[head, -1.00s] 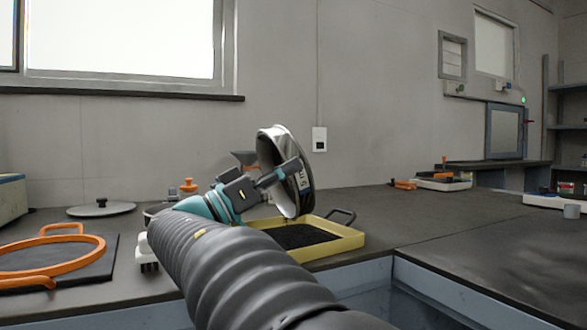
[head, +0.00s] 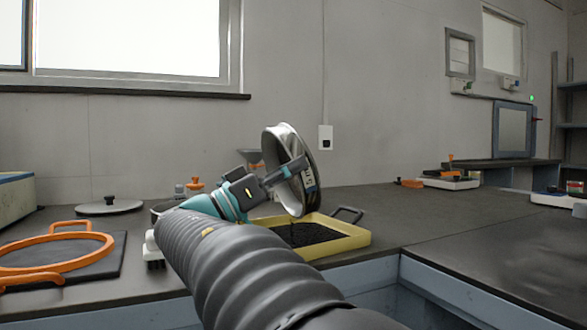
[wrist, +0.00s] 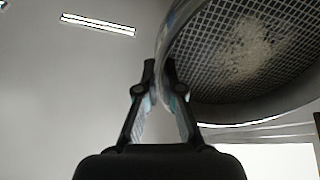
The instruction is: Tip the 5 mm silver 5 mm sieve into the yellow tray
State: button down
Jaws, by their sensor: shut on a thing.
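The silver 5 mm sieve (head: 289,168) is tilted steeply on edge above the yellow tray (head: 345,243), apart from the wall behind. Its label shows on the right side of the rim. My gripper (head: 288,172) is shut on the sieve's rim. In the wrist view my gripper's fingers (wrist: 160,75) pinch the rim, and the sieve's mesh (wrist: 245,60) shows a pale, grainy patch near its middle. The tray has a dark inside, partly hidden by my arm and the sieve. I cannot tell whether grains are falling.
An orange ring (head: 55,254) lies on a dark mat at the left. A round grey lid (head: 109,206) lies behind it. A white brush-like thing (head: 153,250) is left of my arm. The bench right of the tray is clear.

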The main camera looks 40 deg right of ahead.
aim_at(314, 164)
jog(key=d+y+p, duration=0.1)
jog(key=s+d+r+y+p, duration=0.1)
jog(key=shift+d+r+y, duration=0.25)
jog(key=shift+d+y, duration=0.1)
jog(key=shift+y, duration=0.05)
jog(key=shift+s+d+t+y, duration=0.15)
jog(key=shift+d+t+y, duration=0.15)
jog(key=shift+d+f+y, duration=0.1)
jog(key=shift+d+y, duration=0.1)
jog(key=shift+y, duration=0.1)
jog(key=shift+p, duration=0.35)
jog(key=shift+s+d+r, duration=0.15)
jog(key=shift+d+r, duration=0.05)
jog(key=shift+d, duration=0.05)
jog(key=d+y+p, duration=0.2)
jog(key=s+d+t+y+p, duration=0.1)
jog(key=y+p, duration=0.1)
jog(key=shift+s+d+m+t, duration=0.2)
jog(key=shift+d+m+t, duration=0.1)
jog(key=shift+d, duration=0.05)
